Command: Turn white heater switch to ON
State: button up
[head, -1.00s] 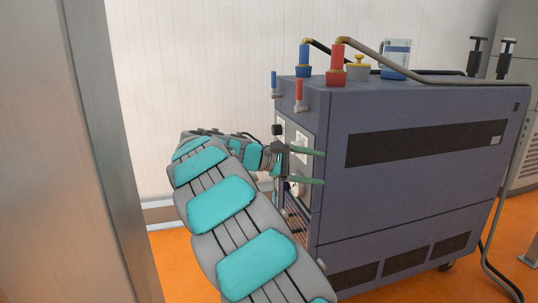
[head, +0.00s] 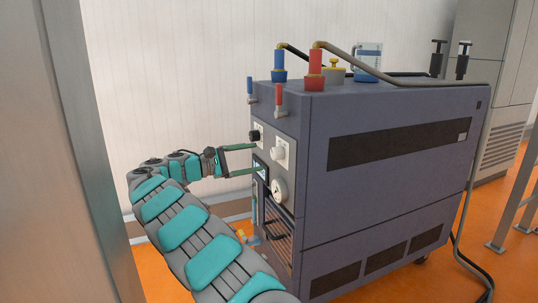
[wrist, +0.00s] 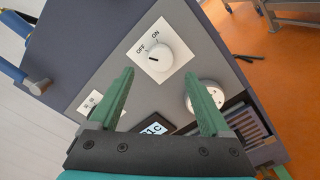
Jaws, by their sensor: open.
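The white heater switch (wrist: 160,50) is a round knob on a white plate marked OFF and ON, on the machine's front panel. A small dark mark on the knob faces toward the lower left, on the OFF side; its exact setting is hard to tell. The switch also shows in the head view (head: 278,153). My gripper (wrist: 159,77) is open and empty, with its green fingers pointing at the panel. In the wrist view the knob lies just beyond and between the fingertips, apart from them. In the head view my gripper (head: 257,157) is left of the switch.
A round white dial (wrist: 203,98) and a lit display (wrist: 153,128) sit below the switch. A second white plate with a black knob (head: 254,135) is to its left. Blue (head: 251,92) and red (head: 279,100) fittings stick out above. A metal post (head: 80,150) stands left.

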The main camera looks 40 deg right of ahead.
aim_at(272, 154)
jog(key=x, duration=0.7)
grip_shut()
dwell(0.6)
